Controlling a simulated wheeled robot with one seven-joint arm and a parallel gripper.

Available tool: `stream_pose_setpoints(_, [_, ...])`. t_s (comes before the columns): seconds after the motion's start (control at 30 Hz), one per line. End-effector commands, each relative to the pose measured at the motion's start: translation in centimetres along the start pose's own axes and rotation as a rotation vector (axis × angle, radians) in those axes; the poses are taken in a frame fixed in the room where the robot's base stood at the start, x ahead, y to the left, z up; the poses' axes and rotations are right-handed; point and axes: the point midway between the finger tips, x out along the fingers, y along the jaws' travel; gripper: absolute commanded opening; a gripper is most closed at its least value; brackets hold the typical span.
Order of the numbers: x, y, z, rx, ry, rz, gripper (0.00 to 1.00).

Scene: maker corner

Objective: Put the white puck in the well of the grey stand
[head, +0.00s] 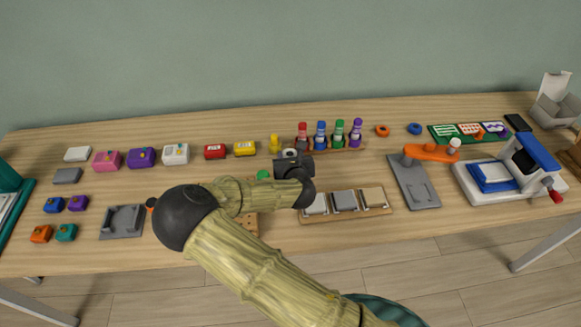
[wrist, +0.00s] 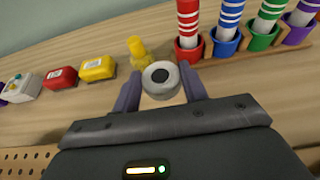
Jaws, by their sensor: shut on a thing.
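My gripper (head: 291,155) is over the middle of the table, in front of the marker row. In the wrist view its two fingers (wrist: 159,88) are shut on the white puck (wrist: 149,86), a short round piece with a dark centre. A grey flat base with an orange arm (head: 418,190) lies to the right and has a squarish recess. A grey tray-like holder (head: 121,222) sits at the front left. I cannot tell which of these two is the grey stand. Neither shows in the wrist view.
Red, blue, green and purple markers (head: 339,134) stand in a rack behind my gripper, beside a yellow bottle (wrist: 138,50). A wooden tray with grey squares (head: 385,205) is at the front. A white machine with a blue top (head: 500,190) stands at the right.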

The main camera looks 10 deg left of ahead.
Motion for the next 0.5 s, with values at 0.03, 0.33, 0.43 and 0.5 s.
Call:
stream_pose_setpoints(0.03, [0.1,0.0,-0.3,-0.001,0.0,0.0,0.21])
stream_pose_setpoints(0.33, [0.2,0.0,-0.4,0.0,0.0,0.001,0.21])
stream_pose_setpoints(0.43, [0.5,0.0,-1.2,0.0,0.001,0.0,0.21])
stream_pose_setpoints(0.5, [0.9,-0.1,-2.2,-0.001,0.002,0.0,0.21])
